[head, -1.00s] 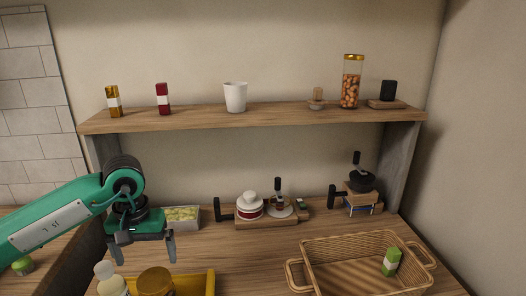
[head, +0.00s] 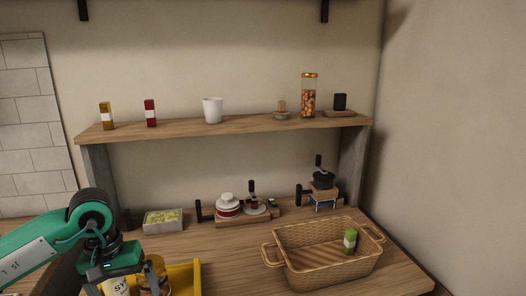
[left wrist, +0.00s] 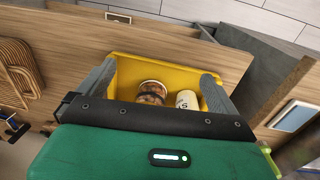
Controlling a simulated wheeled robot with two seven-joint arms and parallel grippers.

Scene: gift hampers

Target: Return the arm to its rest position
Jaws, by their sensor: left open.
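My left arm comes in from the left in the head view. Its gripper (head: 115,287) is low in the picture, over the left part of the counter, with its fingers partly cut off or hidden. In the left wrist view the two grey fingers (left wrist: 155,88) are spread wide with nothing between them. Beyond them is a yellow tray (left wrist: 180,66) holding a brown-lidded jar (left wrist: 152,91) and a white-labelled bottle (left wrist: 187,99). The tray also shows in the head view (head: 191,279). My right gripper is not in view.
A wicker basket (head: 300,277) with a green box (head: 350,241) in it stands at the right. A tub (head: 163,222) and boards with kitchen items stand at the back. A shelf (head: 180,134) above carries bottles, a cup and a tall jar. Bare counter lies between tray and basket.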

